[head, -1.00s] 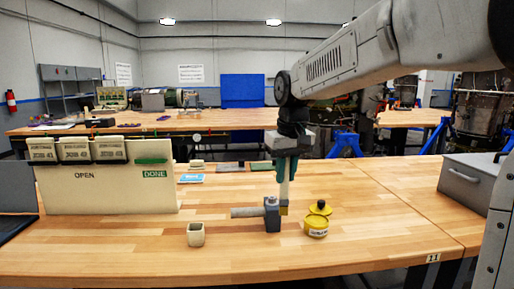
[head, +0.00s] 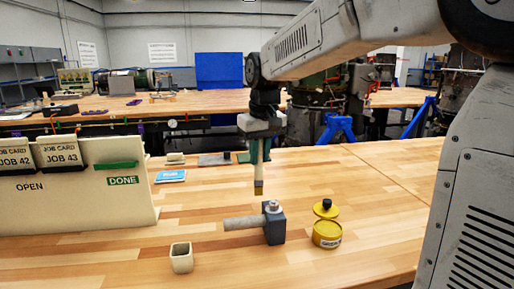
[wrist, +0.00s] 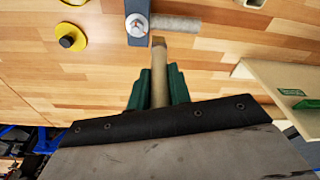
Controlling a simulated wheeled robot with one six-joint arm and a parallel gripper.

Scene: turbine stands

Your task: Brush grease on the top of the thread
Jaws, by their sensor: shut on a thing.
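My gripper (head: 258,158) is shut on a brush (head: 258,176), which hangs tip down with a brownish-yellow end. In the wrist view the brush (wrist: 159,75) runs up between the green fingers. A grey block (head: 274,228) stands on the bench with a pale rod out of its left side and a threaded stud (head: 273,205) upright on top. The stud also shows in the wrist view (wrist: 137,25). In the head view the brush tip is above and left of the stud, apart from it. A yellow grease tin (head: 327,236) stands right of the block, its black-knobbed lid (head: 325,209) behind it.
A small beige cup (head: 181,258) stands front left of the block. A cream job card board (head: 75,205) stands at the left, and a blue card (head: 171,176) lies behind. The wooden bench (head: 390,195) is clear at the right.

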